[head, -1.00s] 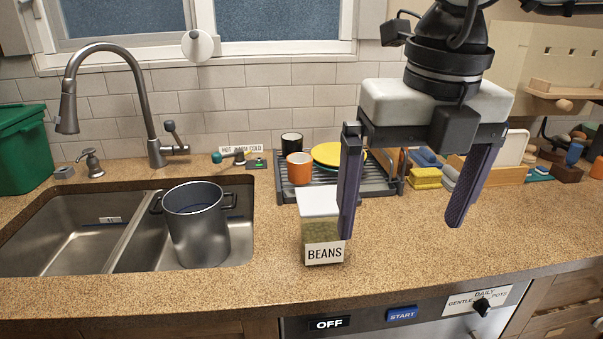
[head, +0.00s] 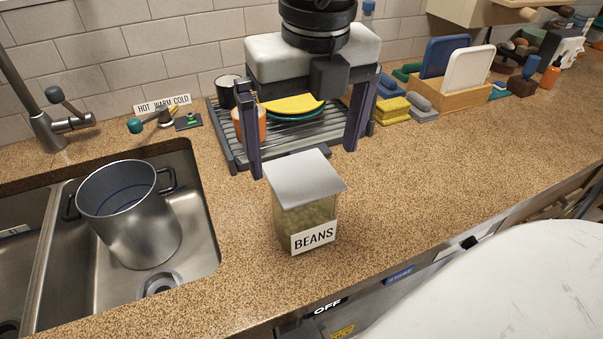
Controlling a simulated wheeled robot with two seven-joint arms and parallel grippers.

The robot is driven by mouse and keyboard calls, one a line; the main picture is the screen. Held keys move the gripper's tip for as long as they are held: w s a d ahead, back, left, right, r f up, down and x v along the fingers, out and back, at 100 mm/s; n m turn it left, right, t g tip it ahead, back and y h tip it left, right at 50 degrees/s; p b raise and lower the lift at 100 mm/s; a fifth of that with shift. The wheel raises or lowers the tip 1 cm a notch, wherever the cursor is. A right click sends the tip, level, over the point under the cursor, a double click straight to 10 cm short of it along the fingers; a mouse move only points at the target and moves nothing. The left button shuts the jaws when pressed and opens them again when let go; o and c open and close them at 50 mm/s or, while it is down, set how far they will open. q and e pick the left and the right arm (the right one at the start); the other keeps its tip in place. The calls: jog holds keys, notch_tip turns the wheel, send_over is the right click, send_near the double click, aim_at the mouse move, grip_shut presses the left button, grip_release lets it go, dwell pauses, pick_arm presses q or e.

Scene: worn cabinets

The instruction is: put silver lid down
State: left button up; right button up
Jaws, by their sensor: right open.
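The silver lid (head: 303,178) is a flat, square, light grey plate on top of the clear beans container (head: 306,220). The container holds green beans, has a BEANS label, and stands upright on the counter near the sink. My right gripper (head: 303,160) is open with nothing between its fingers. Its fingers point down just behind the lid in the picture, the left fingertip close to the lid's back left corner. I cannot tell whether it touches. My left gripper is not in view.
A steel pot (head: 130,215) stands in the sink at left. Behind the gripper is a dish rack (head: 232,150) with plates and cups. Sponges (head: 392,110) and a wooden rack of boards (head: 460,97) are at back right. The brown counter (head: 430,175) is clear right of the container.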

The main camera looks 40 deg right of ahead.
aim_at(302, 175)
jog(key=f, duration=0.3)
jog(key=shift+w+f+p, duration=0.25)
jog(key=shift+f+p, duration=0.05)
jog(key=shift+p, duration=0.05)
jog(key=shift+f, duration=0.25)
jog(key=shift+w, duration=0.1)
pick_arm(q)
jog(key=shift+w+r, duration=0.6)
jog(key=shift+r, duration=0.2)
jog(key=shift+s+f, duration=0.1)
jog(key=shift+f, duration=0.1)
pick_arm(e)
jog(key=shift+f, duration=0.1)
pick_arm(q)
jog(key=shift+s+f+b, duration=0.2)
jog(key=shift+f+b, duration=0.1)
jog(key=shift+b, duration=0.1)
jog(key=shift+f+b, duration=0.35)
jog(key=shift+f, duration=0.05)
pick_arm(e)
jog(key=shift+f, duration=0.2)
jog(key=shift+c, duration=0.3)
jog(key=c, duration=1.2)
